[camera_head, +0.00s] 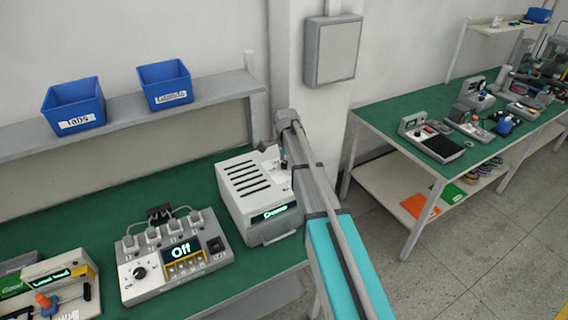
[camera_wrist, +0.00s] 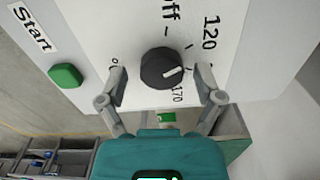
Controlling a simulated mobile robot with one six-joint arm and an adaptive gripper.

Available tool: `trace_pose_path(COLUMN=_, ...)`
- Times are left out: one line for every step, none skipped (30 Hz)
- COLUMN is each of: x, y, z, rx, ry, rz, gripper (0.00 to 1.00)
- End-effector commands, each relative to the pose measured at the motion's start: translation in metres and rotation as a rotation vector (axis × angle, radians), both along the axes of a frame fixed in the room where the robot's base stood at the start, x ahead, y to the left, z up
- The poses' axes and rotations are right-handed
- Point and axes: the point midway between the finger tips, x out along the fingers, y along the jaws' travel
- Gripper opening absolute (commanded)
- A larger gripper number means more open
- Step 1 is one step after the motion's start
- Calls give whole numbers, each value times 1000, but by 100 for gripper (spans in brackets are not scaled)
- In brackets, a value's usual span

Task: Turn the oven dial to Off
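The black round oven dial (camera_wrist: 160,68) shows in the wrist view on a white panel, with a white pointer line aimed right, between the 120 and 170 marks. My gripper (camera_wrist: 161,78) is open, with one finger on each side of the dial and visible gaps between. In the head view, the white oven (camera_head: 250,185) stands on the green bench, its display looking like "Done". My arm reaches over its right side; the dial is hidden there.
A green button (camera_wrist: 65,76) beside a "Start" label is left of the dial. A grey control box (camera_head: 170,260) with an "Off" display stands left of the oven. Blue bins (camera_head: 165,82) sit on the shelf above. A second green bench (camera_head: 400,105) is at right.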

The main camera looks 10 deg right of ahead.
Motion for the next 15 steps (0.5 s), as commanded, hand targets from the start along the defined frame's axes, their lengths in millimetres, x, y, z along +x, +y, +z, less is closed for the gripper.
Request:
trace_pose_path(x=0, y=0, z=0, rx=0, ry=0, rz=0, gripper=66)
trace_pose_path(x=0, y=0, z=0, rx=0, ry=0, rz=0, gripper=61)
trace_pose_path(x=0, y=0, z=0, rx=0, ry=0, rz=0, gripper=53)
trace_pose_path(x=0, y=0, z=0, rx=0, ry=0, rz=0, gripper=48)
trace_pose_path(x=0, y=0, z=0, rx=0, ry=0, rz=0, gripper=42)
trace_pose_path(x=0, y=0, z=0, rx=0, ry=0, rz=0, gripper=35)
trace_pose_path(x=0, y=0, z=0, rx=0, ry=0, rz=0, gripper=29)
trace_pose_path(x=0, y=0, z=0, rx=0, ry=1, rz=0, gripper=24)
trace_pose_path(x=-1, y=0, z=0, rx=0, ry=1, rz=-1, gripper=16)
trace_pose_path(x=-1, y=0, z=0, rx=0, ry=1, rz=-1, gripper=10)
trace_pose_path(x=-1, y=12, z=0, rx=0, ry=2, rz=4, gripper=8)
trace_pose_path(x=-1, y=6, z=0, rx=1, ry=2, rz=1, gripper=8)
trace_pose_path(x=-1, y=3, z=0, rx=1, ry=2, rz=0, gripper=8)
trace_pose_path(x=-1, y=2, z=0, rx=1, ry=2, rz=0, gripper=8)
trace_pose_path(x=-1, y=0, z=0, rx=1, ry=2, rz=1, gripper=8)
